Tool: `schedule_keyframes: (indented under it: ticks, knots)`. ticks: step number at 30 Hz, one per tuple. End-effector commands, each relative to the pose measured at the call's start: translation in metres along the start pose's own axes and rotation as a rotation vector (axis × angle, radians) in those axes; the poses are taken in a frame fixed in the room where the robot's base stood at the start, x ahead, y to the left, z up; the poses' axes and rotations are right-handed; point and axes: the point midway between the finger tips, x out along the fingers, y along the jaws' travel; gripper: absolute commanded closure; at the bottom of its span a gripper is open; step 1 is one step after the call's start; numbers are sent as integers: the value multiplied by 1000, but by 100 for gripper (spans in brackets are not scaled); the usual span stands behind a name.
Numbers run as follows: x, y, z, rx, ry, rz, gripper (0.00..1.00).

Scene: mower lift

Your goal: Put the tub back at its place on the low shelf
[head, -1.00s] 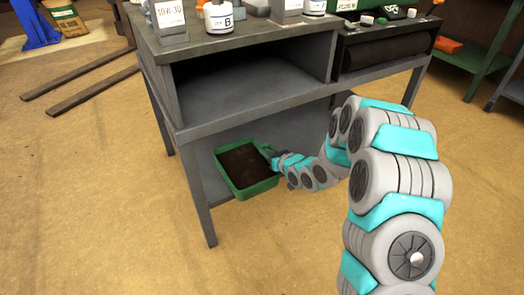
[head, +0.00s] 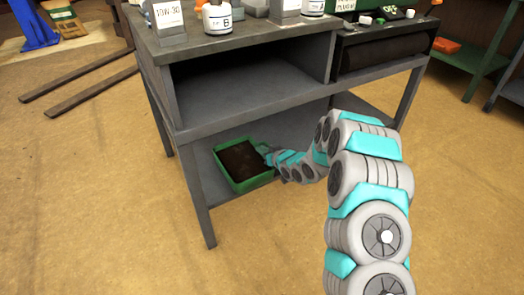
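The tub (head: 240,163) is a green, open-topped tray with dark brown contents, and it looks level. It is at the left end of the low shelf (head: 201,171) of the grey workbench; whether it rests on the shelf or hangs just above it I cannot tell. My gripper (head: 266,152) is at the tub's right side, at its rim or handle. The fingertips are small and partly hidden, so their grip on the tub is not clear.
The bench's front left leg (head: 198,200) stands close left of the tub. An open middle compartment (head: 240,90) is above the low shelf. Bottles (head: 217,17) stand on the bench top. Wooden beams (head: 80,85) lie on the floor at left. The front floor is clear.

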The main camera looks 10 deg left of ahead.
Motion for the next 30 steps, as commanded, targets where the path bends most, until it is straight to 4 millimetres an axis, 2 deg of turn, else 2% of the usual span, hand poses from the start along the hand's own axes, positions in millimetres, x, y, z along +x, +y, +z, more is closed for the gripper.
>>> schedule_keyframes:
  ticks: [6, 7, 14, 24, 30]
  knots:
    - [1, 0, 2, 0, 1, 0, 100]
    - [1, 0, 2, 0, 1, -1, 92]
    - [1, 0, 2, 0, 0, 0, 66]
    - [-1, 0, -1, 1, 0, 0, 65]
    - [-26, 1, -1, 2, 0, 1, 65]
